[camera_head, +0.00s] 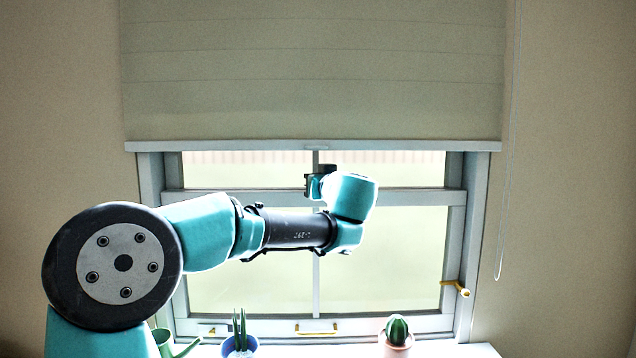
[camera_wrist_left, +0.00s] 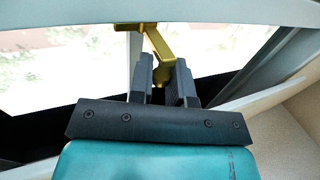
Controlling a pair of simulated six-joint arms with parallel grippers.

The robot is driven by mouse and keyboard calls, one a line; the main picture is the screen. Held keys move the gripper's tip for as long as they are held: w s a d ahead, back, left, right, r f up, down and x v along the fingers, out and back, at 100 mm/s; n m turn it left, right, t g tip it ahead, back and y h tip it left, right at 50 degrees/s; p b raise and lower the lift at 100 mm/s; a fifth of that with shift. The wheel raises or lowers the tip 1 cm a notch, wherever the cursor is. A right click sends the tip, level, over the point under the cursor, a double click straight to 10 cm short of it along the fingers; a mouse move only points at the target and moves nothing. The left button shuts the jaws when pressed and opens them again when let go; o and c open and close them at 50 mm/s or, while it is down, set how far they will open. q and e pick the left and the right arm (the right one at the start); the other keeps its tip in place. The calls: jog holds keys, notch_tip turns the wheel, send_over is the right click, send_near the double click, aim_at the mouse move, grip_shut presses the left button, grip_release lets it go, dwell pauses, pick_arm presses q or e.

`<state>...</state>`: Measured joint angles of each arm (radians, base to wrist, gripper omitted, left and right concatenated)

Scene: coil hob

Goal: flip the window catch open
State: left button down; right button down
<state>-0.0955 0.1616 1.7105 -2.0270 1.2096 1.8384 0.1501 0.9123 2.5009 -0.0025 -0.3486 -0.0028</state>
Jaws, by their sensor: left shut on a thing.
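A brass-coloured window catch (camera_wrist_left: 156,38) shows in the left wrist view, just below a pale frame bar. It has a flat arm and a lower part that reaches down between my fingers. My left gripper (camera_wrist_left: 164,66) is shut on this lower part, with one dark finger on each side. In the head view my left arm reaches across the middle of the window (camera_head: 455,199), and its wrist is in front of the middle rail. The catch and the fingertips are hidden behind it there. My right gripper is in neither view.
A brass handle (camera_head: 455,288) is on the right frame and a brass pull (camera_head: 316,328) on the bottom rail. A blue pot (camera_head: 240,346), a cactus (camera_head: 397,330) and a green watering can (camera_head: 165,343) stand on the sill. A blind (camera_head: 310,70) hangs above.

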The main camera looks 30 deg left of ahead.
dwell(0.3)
pick_arm(q)
jog(key=c, duration=1.1)
grip_release()
jog(key=v, duration=1.7)
jog(key=shift+d, duration=0.2)
